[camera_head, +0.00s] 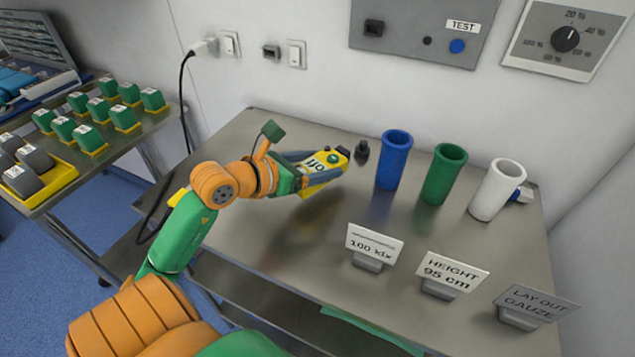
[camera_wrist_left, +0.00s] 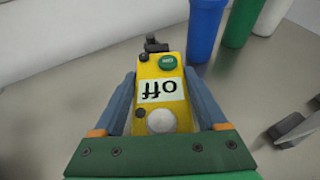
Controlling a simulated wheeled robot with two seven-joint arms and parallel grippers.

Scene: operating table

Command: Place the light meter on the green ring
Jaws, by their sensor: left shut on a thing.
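The light meter appears to be the yellow box (camera_head: 330,160) with a green button, a label reading "off" and a white dome, best seen in the left wrist view (camera_wrist_left: 149,70). My left gripper (camera_head: 322,177) is shut on it, one finger along each side, as the left wrist view (camera_wrist_left: 160,85) shows. The gripper is over the back left part of the steel table (camera_head: 300,245). I cannot tell whether the meter touches the table. I see no green ring in either view. My right gripper is not in view.
Blue (camera_head: 394,160), green (camera_head: 443,174) and white (camera_head: 496,190) cups stand at the back. A small black object (camera_head: 361,151) is near the meter. Signs stand along the front, including "100 klx" (camera_head: 374,246). Table between cups and signs is clear. A side table (camera_head: 150,122) holds green blocks.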

